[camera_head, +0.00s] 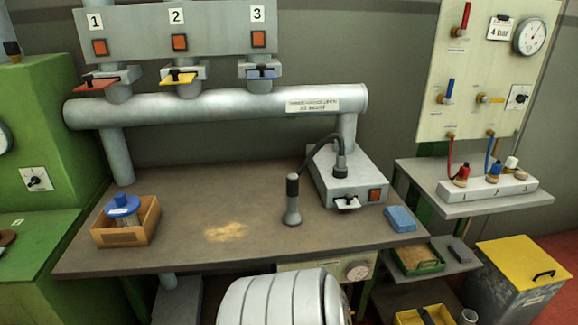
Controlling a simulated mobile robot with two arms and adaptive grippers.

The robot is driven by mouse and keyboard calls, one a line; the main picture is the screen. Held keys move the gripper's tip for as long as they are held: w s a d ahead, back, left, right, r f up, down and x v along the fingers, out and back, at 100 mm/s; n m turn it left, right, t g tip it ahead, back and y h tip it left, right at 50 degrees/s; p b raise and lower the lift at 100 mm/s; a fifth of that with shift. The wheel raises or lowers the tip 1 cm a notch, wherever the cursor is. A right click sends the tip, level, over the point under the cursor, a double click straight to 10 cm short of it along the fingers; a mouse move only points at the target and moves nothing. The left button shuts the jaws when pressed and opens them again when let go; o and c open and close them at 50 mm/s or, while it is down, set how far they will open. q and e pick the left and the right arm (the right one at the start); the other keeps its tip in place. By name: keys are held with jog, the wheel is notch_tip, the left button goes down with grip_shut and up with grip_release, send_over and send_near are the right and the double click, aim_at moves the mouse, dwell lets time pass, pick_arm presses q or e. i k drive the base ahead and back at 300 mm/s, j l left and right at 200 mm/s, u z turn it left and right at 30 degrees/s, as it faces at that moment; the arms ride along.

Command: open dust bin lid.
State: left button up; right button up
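The dust bin (508,298) is a grey box on the red floor at the lower right, beside the workbench. Its yellow lid (522,262) lies flat on top and looks shut. A dark bar handle (545,274) sits on the lid near its right side. The bottom of the bin is cut off by the picture edge. Neither my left gripper nor my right gripper shows in the head view.
The workbench (180,245) holds a cardboard box (128,230), a pile of dust (226,232), a nozzle on a hose (292,205) and a blue block (400,219). A shelf with a green tray (418,260) and a yellow crate (425,316) stand left of the bin.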

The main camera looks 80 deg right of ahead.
aim_at(525, 265)
jog(key=z, duration=4.45)
jog(key=i+l+u, duration=0.1)
jog(key=i, duration=0.3)
jog(key=i+l+u, duration=0.1)
jog(key=i+l, duration=0.2)
jog(key=i+l+u, duration=0.1)
jog(key=i+l, duration=0.15)
jog(key=i, duration=0.25)
